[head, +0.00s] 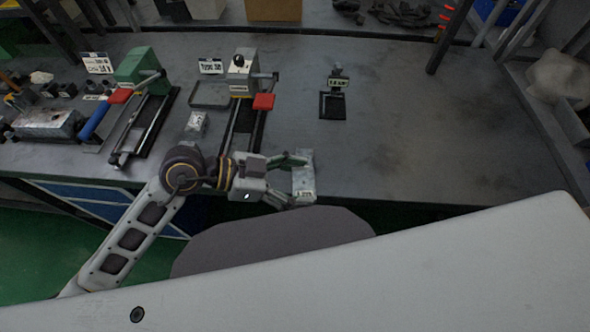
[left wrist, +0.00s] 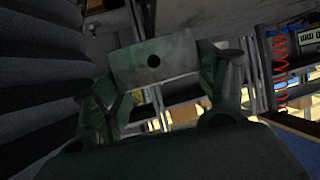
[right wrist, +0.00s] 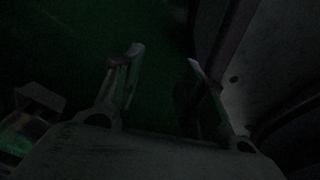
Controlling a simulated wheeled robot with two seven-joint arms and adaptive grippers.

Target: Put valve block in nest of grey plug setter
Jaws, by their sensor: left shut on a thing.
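My left gripper (head: 298,180) is shut on a grey metal valve block (head: 304,172), held near the bench's front edge. In the left wrist view the valve block (left wrist: 170,52) sits between the two fingers, with a dark round hole facing the camera. A grey plug setter (head: 242,78) with a black knob and red-ended lever stands on the bench, behind and left of the held block. Its nest is too small to make out. My right gripper (right wrist: 165,58) shows only in its dark wrist view, its fingers apart with nothing visible between them.
A green press (head: 137,68) with a red and blue handle stands further left. A second metal block (head: 196,124) and a shallow tray (head: 209,94) lie between the presses. A small black stand (head: 333,103) is right of the setter. The right bench (head: 430,125) is clear.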

